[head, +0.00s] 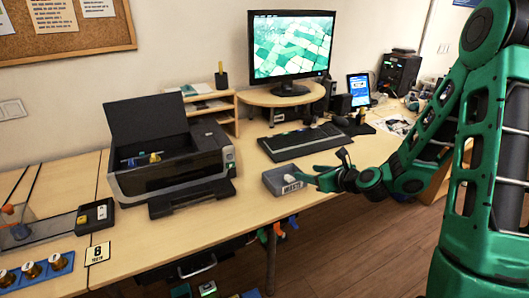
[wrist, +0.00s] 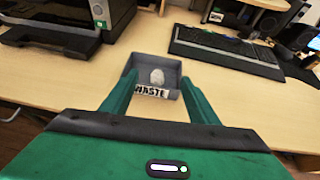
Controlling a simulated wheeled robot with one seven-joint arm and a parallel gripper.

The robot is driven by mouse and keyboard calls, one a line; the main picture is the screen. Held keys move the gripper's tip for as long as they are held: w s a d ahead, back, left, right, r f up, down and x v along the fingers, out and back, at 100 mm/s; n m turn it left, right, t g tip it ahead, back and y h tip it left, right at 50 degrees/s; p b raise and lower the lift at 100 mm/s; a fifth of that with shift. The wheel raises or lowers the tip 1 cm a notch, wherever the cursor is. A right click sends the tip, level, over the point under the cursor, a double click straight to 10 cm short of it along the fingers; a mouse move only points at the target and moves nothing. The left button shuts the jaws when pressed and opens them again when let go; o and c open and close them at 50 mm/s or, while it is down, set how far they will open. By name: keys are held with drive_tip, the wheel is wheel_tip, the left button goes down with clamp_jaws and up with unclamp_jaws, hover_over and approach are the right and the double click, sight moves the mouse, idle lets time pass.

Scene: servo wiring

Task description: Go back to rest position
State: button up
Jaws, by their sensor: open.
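My gripper (head: 322,172) is open, with its two green fingers spread apart. In the head view it is above the front of the desk, over the right side of a grey waste tray (head: 274,181). In the wrist view the tray (wrist: 170,69), labelled "WASTE", lies ahead between the fingertips (wrist: 158,88). A small whitish lump (wrist: 157,77) lies in the tray, apart from the fingers. Nothing shows between the fingers in their grip.
A printer (head: 172,165) with its lid up stands left of the tray. A keyboard (head: 300,140) lies behind it, and a monitor (head: 291,47) on a riser (head: 262,97) stands further back. A small organiser shelf (head: 222,112) stands behind the printer.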

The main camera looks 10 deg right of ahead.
drive_tip(key=s+d+r+n+g+h, duration=0.1)
drive_tip(key=s+d+r+n+g, duration=0.2)
drive_tip(key=s+n, duration=0.5)
drive_tip(key=s+d+r+n+g+h, duration=0.2)
drive_tip(key=s+d+n+g, duration=0.3)
drive_tip(key=s, duration=1.3)
drive_tip(key=s+d+r+n+g+h, duration=0.1)
drive_tip(key=s+d+r+n+g, duration=0.2)
drive_tip(key=s+n, duration=0.9)
wheel_tip(320, 180, up, 2)
drive_tip(key=shift+s+d+r+g+h, duration=0.1)
drive_tip(key=shift+s+d+g+h, duration=0.25)
drive_tip(key=shift+s+d, duration=0.7)
drive_tip(key=shift+w+d, duration=0.2)
drive_tip(key=shift+w, duration=0.1)
drive_tip(key=shift+w+f, duration=0.3)
drive_tip(key=shift+w, duration=0.3)
